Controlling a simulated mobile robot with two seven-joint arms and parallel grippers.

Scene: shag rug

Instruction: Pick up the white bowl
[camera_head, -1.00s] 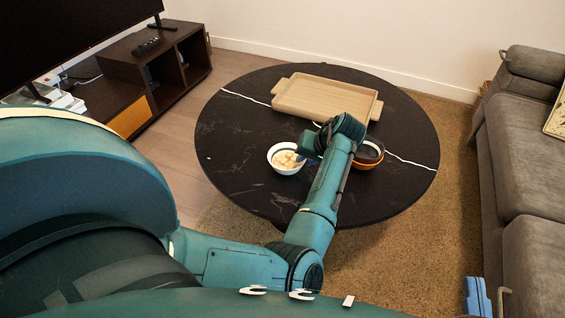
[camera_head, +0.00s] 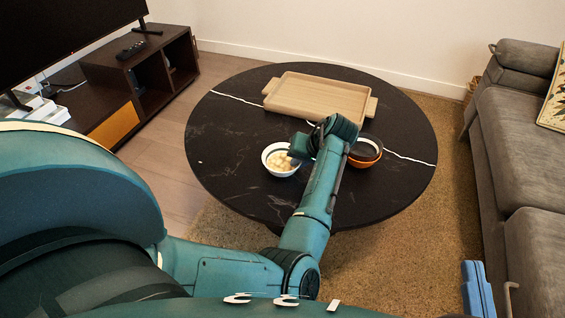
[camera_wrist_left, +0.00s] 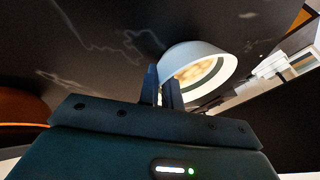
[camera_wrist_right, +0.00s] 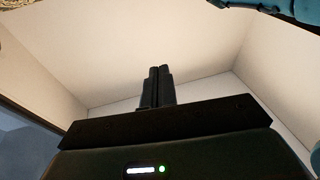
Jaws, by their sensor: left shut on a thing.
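The white bowl (camera_head: 267,152) is on the near left part of the round black table, with pale round pieces inside. My left gripper (camera_head: 296,150) is at its right side in the head view. In the left wrist view my left gripper (camera_wrist_left: 162,85) has its fingers close together at the rim of the white bowl (camera_wrist_left: 205,52), shut on it. I cannot tell whether the bowl is clear of the table. My right gripper (camera_wrist_right: 160,85) shows in the right wrist view with its fingers together and nothing between them.
A wooden tray (camera_head: 318,94) lies at the back of the black table (camera_head: 230,180). An orange and dark bowl (camera_head: 365,151) stands just right of my left forearm. A grey sofa (camera_head: 520,140) is at the right, a dark TV cabinet (camera_head: 160,75) at the left.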

